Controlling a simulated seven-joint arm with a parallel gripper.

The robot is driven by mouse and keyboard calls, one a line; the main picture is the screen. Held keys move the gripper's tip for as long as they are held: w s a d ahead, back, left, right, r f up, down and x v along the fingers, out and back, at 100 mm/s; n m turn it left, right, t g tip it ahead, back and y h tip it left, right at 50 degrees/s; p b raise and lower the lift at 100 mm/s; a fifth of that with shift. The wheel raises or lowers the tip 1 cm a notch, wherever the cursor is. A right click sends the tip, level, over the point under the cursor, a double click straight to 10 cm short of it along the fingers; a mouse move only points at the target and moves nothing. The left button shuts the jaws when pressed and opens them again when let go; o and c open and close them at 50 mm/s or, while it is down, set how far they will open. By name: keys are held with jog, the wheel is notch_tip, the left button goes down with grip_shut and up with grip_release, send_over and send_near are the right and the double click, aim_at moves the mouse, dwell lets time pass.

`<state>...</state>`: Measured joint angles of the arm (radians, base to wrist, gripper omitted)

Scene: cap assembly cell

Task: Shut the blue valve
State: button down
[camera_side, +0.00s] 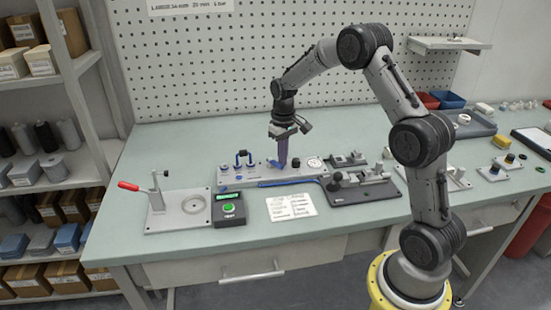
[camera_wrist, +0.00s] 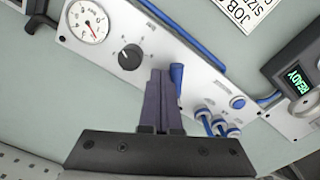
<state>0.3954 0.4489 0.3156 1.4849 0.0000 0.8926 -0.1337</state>
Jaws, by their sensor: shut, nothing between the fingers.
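The blue valve handle (camera_wrist: 177,76) stands on the light grey panel (camera_wrist: 205,78), between the black knob (camera_wrist: 130,57) and the blue hose loops (camera_wrist: 215,122). In the wrist view my gripper (camera_wrist: 161,72) is shut and empty, its purple fingers just left of the handle. The fingers cover part of the valve, and I cannot tell whether they touch it. In the side view my gripper (camera_side: 282,165) points down at the panel's middle, with a little of the blue valve (camera_side: 272,163) showing at its left.
A box with a green button (camera_side: 228,208), a red-handled clamp (camera_side: 158,190) and a dark fixture (camera_side: 362,186) stand close by. A paper sheet (camera_side: 291,206) lies in front.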

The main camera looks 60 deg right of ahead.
jog(key=shift+a, duration=0.1)
jog(key=shift+s+a, duration=0.1)
jog(key=shift+a, duration=0.8)
jog(key=shift+s, duration=0.2)
dwell(0.3)
jog(key=shift+r, duration=3.5)
